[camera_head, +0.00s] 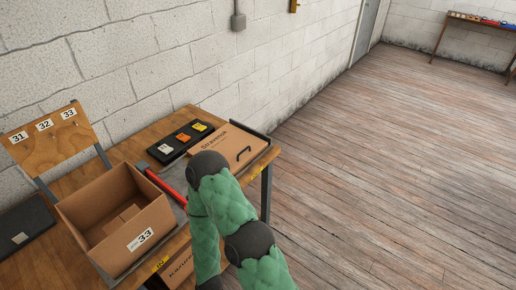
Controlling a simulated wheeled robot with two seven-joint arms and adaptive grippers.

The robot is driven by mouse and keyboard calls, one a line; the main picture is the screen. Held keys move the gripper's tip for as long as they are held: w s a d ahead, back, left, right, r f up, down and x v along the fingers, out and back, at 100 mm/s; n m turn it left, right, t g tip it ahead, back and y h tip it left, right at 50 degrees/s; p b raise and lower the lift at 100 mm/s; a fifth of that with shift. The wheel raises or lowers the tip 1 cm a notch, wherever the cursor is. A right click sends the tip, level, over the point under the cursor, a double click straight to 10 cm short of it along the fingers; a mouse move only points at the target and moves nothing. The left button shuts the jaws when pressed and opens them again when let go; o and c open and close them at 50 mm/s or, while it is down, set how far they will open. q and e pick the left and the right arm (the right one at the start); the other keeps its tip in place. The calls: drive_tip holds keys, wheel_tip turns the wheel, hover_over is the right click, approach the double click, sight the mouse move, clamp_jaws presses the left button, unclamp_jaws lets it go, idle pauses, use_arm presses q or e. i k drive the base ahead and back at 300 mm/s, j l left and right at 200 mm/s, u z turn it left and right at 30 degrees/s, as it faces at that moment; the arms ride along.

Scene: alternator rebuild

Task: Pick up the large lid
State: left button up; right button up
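The large lid looks to be the flat brown cardboard panel (222,143) with dark printed lettering and a black handle (243,154). It lies on the right end of the wooden table, with a dark edge behind it. My green-sleeved arm with black joints crosses in front of its lower left part and hides some of it. Neither gripper shows; the visible arm runs out of the bottom of the picture.
An open cardboard box (140,241) marked 33, with a smaller box inside, stands left on the table. A black tray (161,156) with coloured tags and a red bar (163,187) lie nearby. Another carton (178,268) sits below. Floor at right is clear.

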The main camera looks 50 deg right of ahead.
sight(240, 147)
drive_tip(key=z, duration=1.5)
